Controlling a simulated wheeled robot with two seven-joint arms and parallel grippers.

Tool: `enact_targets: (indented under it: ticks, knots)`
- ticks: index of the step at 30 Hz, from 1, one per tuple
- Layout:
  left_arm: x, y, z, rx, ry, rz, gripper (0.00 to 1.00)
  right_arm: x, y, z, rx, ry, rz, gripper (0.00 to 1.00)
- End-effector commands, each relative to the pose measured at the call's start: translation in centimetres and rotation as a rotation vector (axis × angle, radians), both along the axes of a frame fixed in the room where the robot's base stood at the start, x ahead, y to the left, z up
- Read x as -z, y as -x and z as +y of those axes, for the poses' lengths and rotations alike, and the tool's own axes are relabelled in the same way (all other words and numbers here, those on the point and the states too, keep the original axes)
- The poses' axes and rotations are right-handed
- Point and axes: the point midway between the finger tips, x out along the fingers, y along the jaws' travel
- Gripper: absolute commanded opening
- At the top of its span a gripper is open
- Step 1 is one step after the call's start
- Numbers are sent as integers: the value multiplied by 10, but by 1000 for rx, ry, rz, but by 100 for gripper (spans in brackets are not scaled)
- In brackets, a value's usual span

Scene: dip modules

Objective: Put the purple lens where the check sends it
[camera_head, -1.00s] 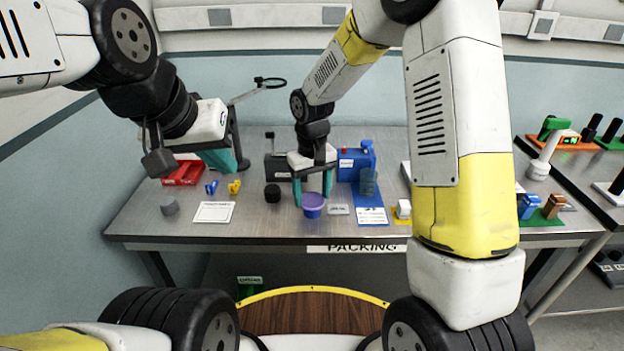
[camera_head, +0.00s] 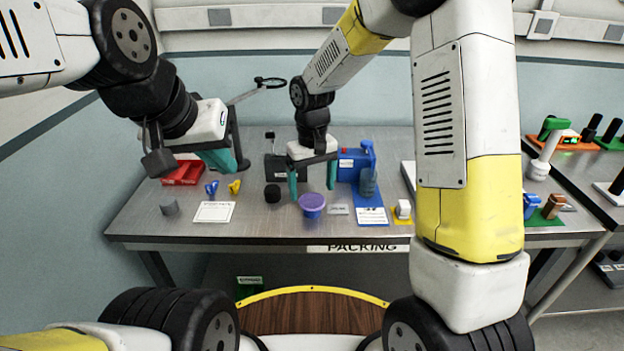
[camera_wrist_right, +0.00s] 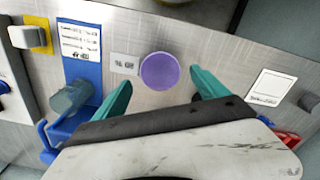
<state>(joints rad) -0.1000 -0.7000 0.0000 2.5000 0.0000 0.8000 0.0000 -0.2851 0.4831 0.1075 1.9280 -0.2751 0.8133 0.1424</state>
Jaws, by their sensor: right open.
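The purple lens (camera_head: 312,202) stands on the steel table near its front edge, a round piece with a lighter purple top and darker body. In the right wrist view its round top (camera_wrist_right: 160,71) lies ahead of and between the two teal fingertips, touching neither. My right gripper (camera_head: 312,188) is open and empty, just behind and above the lens. My left gripper (camera_head: 226,160) hangs over the table's left side; its fingers overlap, so its opening is unclear. A small grey label plate (camera_head: 338,209) lies right of the lens. No check result is readable.
A blue stand (camera_head: 371,214) with a printed card is right of the lens, then a yellow-based white block (camera_head: 403,209). A black knob (camera_head: 272,194), white card (camera_head: 214,212), grey cylinder (camera_head: 169,207) and red tray (camera_head: 184,172) lie left.

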Motion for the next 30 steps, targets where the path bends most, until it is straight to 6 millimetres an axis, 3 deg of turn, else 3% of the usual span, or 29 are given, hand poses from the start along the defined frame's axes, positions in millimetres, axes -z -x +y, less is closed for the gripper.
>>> enact_targets:
  ticks: [9,19,23,30]
  knots:
    - [0,0,0,0,0,0,0,-69,-1,1,0,-3,-5,84]
    - [0,0,0,0,0,0,0,-106,5,-8,15,-11,-21,84]
    - [0,0,0,0,0,0,0,-136,26,-34,62,-46,-82,84]
    - [0,0,0,0,0,0,0,-187,94,-94,194,-147,-252,84]
